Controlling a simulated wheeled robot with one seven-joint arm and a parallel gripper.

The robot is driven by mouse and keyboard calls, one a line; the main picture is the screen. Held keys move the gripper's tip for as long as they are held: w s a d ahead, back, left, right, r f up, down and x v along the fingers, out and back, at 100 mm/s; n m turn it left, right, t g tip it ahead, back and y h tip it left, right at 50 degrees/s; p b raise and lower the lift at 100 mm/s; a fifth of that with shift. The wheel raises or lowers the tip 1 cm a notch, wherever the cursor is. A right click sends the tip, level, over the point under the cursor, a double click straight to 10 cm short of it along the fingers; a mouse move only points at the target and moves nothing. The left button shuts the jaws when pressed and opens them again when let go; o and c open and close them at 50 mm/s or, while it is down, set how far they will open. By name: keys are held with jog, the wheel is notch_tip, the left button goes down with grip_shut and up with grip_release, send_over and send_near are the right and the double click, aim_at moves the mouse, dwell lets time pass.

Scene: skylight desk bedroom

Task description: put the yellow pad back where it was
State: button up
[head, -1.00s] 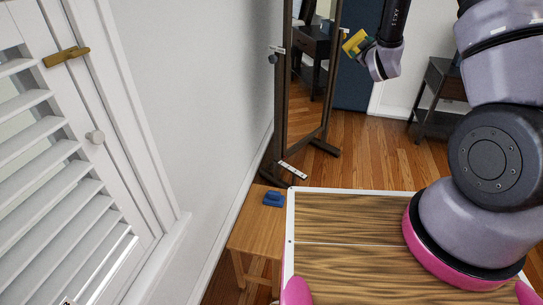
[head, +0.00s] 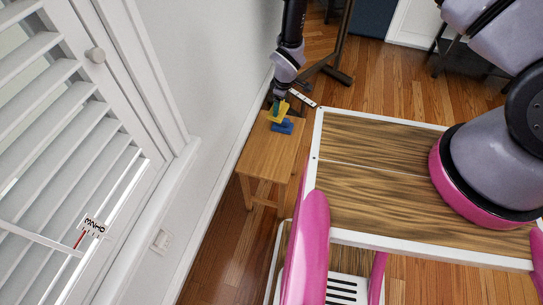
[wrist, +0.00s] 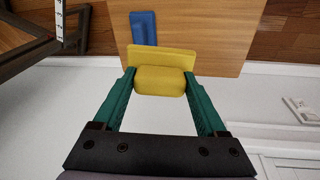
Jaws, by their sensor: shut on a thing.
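My gripper (head: 279,103) is shut on the yellow pad (head: 275,114), low over the small wooden table at the left. In the wrist view the pad (wrist: 162,58) has a thicker block between the two green fingers and a flatter plate beyond them. The blue pad (head: 284,127) lies on the table just beside it; it also shows in the wrist view (wrist: 144,29), partly behind the yellow plate. I cannot tell whether the yellow pad touches the tabletop.
The small wooden table (head: 258,158) stands against the white wall, beside my body. Its top is bare toward the near end. A dark mirror stand (head: 340,72) stands just behind it. A white louvred shutter (head: 75,130) is at the left.

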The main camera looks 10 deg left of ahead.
jog(key=s+f+n+g+h, duration=0.1)
jog(key=s+f+g, duration=0.1)
jog(key=s+f, duration=0.6)
jog(key=shift+n, duration=0.3)
jog(key=shift+s+a+f, duration=0.15)
jog(key=shift+s+f, duration=0.25)
jog(key=shift+f, duration=1)
jog(key=shift+s+a+f, duration=0.1)
jog(key=shift+s+f, duration=0.35)
jog(key=shift+f, duration=0.95)
jog(key=shift+s+a+f, duration=0.15)
jog(key=shift+s+f, duration=0.25)
jog(key=shift+f, duration=1)
jog(key=o, duration=1.2)
jog(key=shift+o, duration=0.2)
jog(key=shift+r, duration=0.1)
notch_tip(320, 180, up, 12)
